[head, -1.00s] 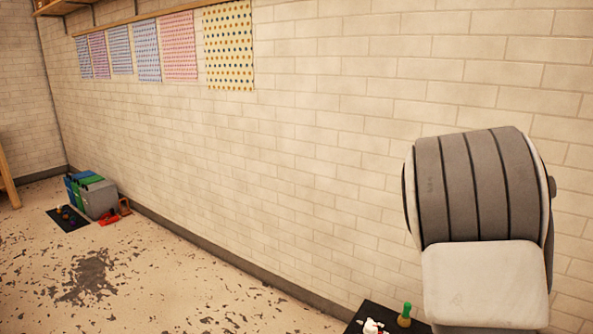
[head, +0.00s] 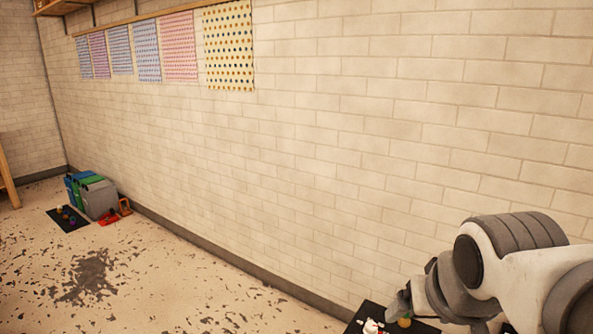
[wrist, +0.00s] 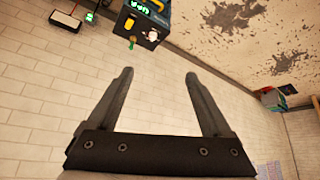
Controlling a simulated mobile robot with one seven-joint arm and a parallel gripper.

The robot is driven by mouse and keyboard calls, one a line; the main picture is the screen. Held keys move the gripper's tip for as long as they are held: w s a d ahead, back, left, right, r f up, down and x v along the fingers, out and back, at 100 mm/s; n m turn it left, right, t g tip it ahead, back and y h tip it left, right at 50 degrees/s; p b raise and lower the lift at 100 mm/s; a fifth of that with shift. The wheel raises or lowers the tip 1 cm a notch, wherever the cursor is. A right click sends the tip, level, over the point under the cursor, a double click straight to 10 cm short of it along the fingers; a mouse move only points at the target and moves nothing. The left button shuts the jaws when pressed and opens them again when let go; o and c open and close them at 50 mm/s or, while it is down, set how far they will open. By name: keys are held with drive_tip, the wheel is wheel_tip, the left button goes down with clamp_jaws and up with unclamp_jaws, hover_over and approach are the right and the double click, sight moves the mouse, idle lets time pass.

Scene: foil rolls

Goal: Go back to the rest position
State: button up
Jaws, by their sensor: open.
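My gripper (wrist: 158,75) shows in the wrist view with its two dark fingers spread wide apart and nothing between them. In the head view my arm is folded at the lower right, with the hand end (head: 400,303) low, near a black surface (head: 368,314). The fingers are hard to make out there.
A black unit (wrist: 141,27) carrying small coloured items shows beyond the fingertips in the wrist view. Grey, green and blue bins (head: 94,194) stand by the wall at the left, beside a black mat (head: 67,219) and red-orange items (head: 118,210). Patterned sheets (head: 228,45) hang on the brick wall. The speckled floor is open at the left.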

drive_tip(key=s+a+f+n+g, duration=0.1)
drive_tip(key=s+a+f, duration=0.15)
drive_tip(key=s, duration=0.35)
wheel_tip(320, 180, up, 18)
drive_tip(key=p, duration=1.8)
drive_tip(key=shift+w+a+r+y, duration=0.15)
drive_tip(key=shift+w+a+y, duration=0.1)
drive_tip(key=shift+a+y, duration=0.15)
drive_tip(key=shift+d, duration=0.1)
